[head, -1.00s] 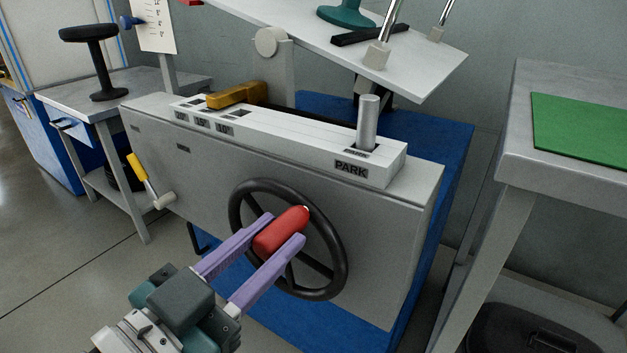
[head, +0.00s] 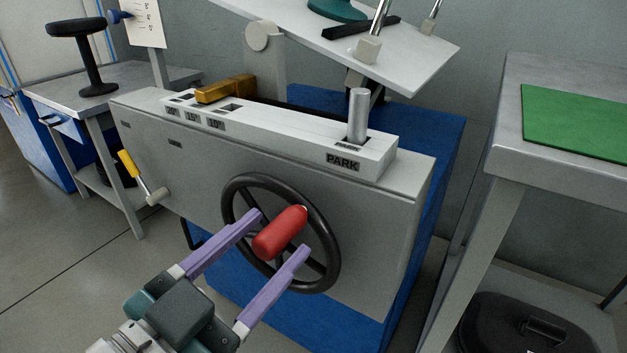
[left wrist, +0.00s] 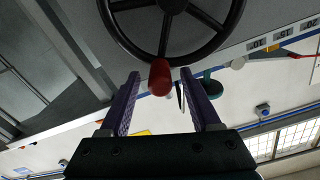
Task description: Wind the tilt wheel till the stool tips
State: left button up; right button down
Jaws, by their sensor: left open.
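The tilt wheel (head: 229,207) is a black spoked handwheel on the front of a grey housing, with a red handle (head: 280,232) sticking out toward me. My left gripper (head: 280,232) is open, its two purple fingers on either side of the red handle with gaps to it. In the left wrist view the red handle (left wrist: 160,78) sits between and just beyond the fingertips, below the wheel (left wrist: 172,52). The tilted white plate (head: 400,55) above carries a teal stool base (head: 338,9), its upper part out of frame. My right gripper is not in view.
On the housing, a metal lever (head: 357,115) stands at the PARK slot and an ochre block (head: 226,88) lies near the angle slots. A yellow-handled crank (head: 129,164) is at the left. A bench with a green mat (head: 580,125) stands right; a black stool (head: 84,50) stands on a bench left.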

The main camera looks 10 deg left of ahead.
pick_arm(q)
jog(key=p+v, duration=0.2)
jog(key=v, duration=0.7)
jog(key=shift+s, duration=0.2)
notch_tip(320, 180, up, 11)
jog(key=w+a+n+g+y+p, duration=0.2)
jog(key=g+y+p, duration=0.1)
jog(key=p, duration=1)
jog(key=s+a+r+n+g+y+p, duration=0.1)
jog(key=s+r+g+p, duration=0.25)
jog(key=r+p, duration=0.55)
jog(key=s+a+r+n+g+y+p, duration=0.1)
jog(key=s+r+g+p, duration=0.25)
jog(key=r+p, duration=0.55)
jog(key=s+a+r+n+g+y+p, duration=0.1)
jog(key=s+r+n+g+p, duration=0.2)
jog(key=r+p, duration=0.55)
notch_tip(320, 180, up, 35)
jog(key=s+m+p, duration=0.1)
jog(key=p, duration=3.3)
jog(key=shift+s+d, duration=0.15)
jog(key=shift+d, duration=0.05)
